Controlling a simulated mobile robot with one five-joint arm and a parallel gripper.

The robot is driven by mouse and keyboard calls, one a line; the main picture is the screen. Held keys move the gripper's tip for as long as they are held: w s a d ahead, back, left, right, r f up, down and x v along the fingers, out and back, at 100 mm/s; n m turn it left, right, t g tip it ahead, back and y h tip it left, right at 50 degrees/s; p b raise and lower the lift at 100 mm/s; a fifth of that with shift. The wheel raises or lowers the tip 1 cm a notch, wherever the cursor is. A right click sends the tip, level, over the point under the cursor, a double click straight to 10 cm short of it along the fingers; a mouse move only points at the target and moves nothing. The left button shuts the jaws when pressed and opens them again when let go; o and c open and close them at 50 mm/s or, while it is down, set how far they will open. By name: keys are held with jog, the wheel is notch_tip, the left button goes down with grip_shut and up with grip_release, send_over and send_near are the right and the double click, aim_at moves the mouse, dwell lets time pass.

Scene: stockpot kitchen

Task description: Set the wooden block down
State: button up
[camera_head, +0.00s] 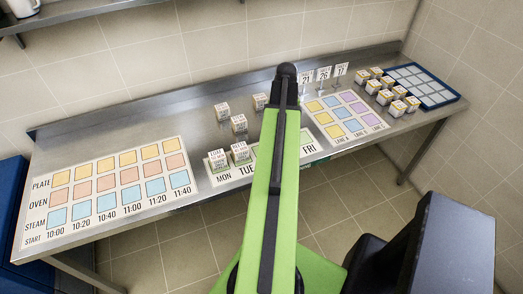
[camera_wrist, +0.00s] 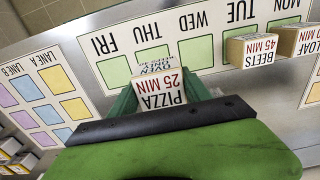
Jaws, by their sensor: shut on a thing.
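The wooden block (camera_wrist: 160,92), labelled PIZZA and 25 MIN, is between the green fingers of my gripper (camera_wrist: 158,98) in the wrist view. My gripper is shut on it. The block overlaps the lower edge of the weekday card (camera_wrist: 93,67), near the THU and WED squares; whether it touches the surface is unclear. In the head view my arm hides the held block and most of the card's middle. A BEETS block (camera_wrist: 252,49) stands at TUE and another block (camera_wrist: 297,40) at MON; these two also show in the head view (camera_head: 240,153).
At left lies a PLATE/OVEN/STEAM time chart (camera_head: 105,188). At right are a lane card (camera_head: 345,115) with number signs (camera_head: 323,74), several blocks (camera_head: 385,96) and a blue-edged grid tray (camera_head: 457,97). The steel counter (camera_head: 195,125) has bare room between.

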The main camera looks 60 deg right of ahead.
jog(key=s+a+r+p, duration=0.4)
jog(key=s+a, duration=0.3)
jog(key=a, duration=0.1)
jog(key=w+f+b, duration=0.2)
jog(key=w, duration=0.2)
jog(key=w+d+f+b, duration=0.1)
jog(key=w+f+b, duration=0.2)
jog(key=w, duration=0.1)
jog(key=w+f+b, duration=0.2)
jog(key=w, duration=0.1)
jog(key=shift+w+d+f+b, duration=0.25)
jog(key=shift+w+b, duration=0.15)
jog(key=shift+w, duration=0.2)
notch_tip(320, 180, down, 4)
jog(key=b, duration=0.4)
jog(key=shift+f, duration=0.2)
jog(key=shift+r, duration=0.25)
jog(key=shift+f, duration=0.15)
jog(key=o, duration=1.5)
